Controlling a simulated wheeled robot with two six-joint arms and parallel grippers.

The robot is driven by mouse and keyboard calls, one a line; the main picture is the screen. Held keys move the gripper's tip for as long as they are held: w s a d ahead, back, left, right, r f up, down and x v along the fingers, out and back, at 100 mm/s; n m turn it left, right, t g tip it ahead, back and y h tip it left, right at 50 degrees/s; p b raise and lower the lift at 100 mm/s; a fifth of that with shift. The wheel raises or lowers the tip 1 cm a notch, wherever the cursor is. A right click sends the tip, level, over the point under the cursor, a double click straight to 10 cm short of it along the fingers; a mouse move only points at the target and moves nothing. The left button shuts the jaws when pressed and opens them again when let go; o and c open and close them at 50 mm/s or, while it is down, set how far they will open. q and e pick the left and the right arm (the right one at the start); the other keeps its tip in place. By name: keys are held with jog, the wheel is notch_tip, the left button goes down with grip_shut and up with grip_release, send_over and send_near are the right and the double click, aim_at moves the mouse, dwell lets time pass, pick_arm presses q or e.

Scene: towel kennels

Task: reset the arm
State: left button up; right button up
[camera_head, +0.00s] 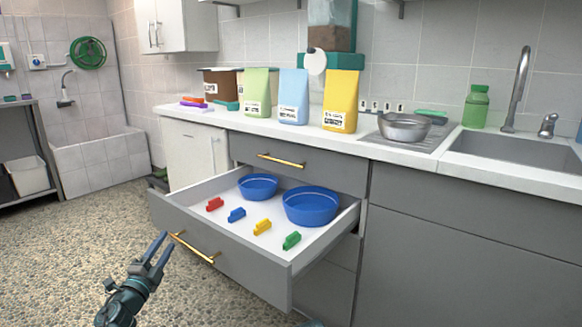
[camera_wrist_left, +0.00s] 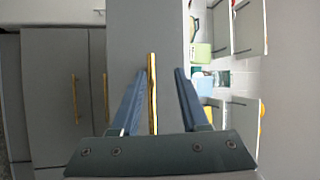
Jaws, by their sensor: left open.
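My left gripper (camera_head: 164,243) is open at the lower left of the head view, beside the left end of the gold handle (camera_head: 195,248) of the pulled-out drawer (camera_head: 235,262). In the left wrist view the gripper's two blue fingers (camera_wrist_left: 160,74) stand apart, with the gold handle (camera_wrist_left: 153,95) showing between them. I cannot tell whether either finger touches it. My right gripper is not in view.
The drawer holds two blue bowls (camera_head: 310,208) and red, blue, yellow and green clips (camera_head: 291,240). Above it is a shut drawer with a gold handle (camera_head: 281,161). The counter (camera_head: 490,168) carries bags and a metal bowl (camera_head: 404,128). The floor (camera_head: 60,265) at left is clear.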

pick_arm(q)
jog(key=a+f+n+g+y, duration=0.45)
jog(key=f+n+y, duration=0.4)
jog(key=n, duration=0.45)
jog(key=s+d+f+n+g, duration=0.3)
jog(key=d+f+g, duration=0.25)
jog(key=f, duration=0.25)
jog(key=s+d+f+n+g+h, duration=0.1)
jog(key=s+d+f+g+h, duration=0.2)
jog(key=s+d+f+g, duration=0.35)
jog(key=s+d+f+g+h, duration=0.3)
jog(key=s+d, duration=0.6)
jog(key=d, duration=0.1)
jog(key=s+d+r+m+y+p, duration=0.1)
jog(key=s+d+r+m+p, duration=0.15)
jog(key=d+r+p, duration=0.35)
jog(key=s+d+r+m+y+p, duration=0.1)
jog(key=s+d+r+p, duration=0.25)
jog(key=r+p, duration=0.45)
notch_tip(320, 180, up, 36)
jog(key=p, duration=3.6)
jog(key=shift+d+r+g, duration=0.2)
jog(key=shift+d+g, duration=0.15)
jog(key=shift+d, duration=0.05)
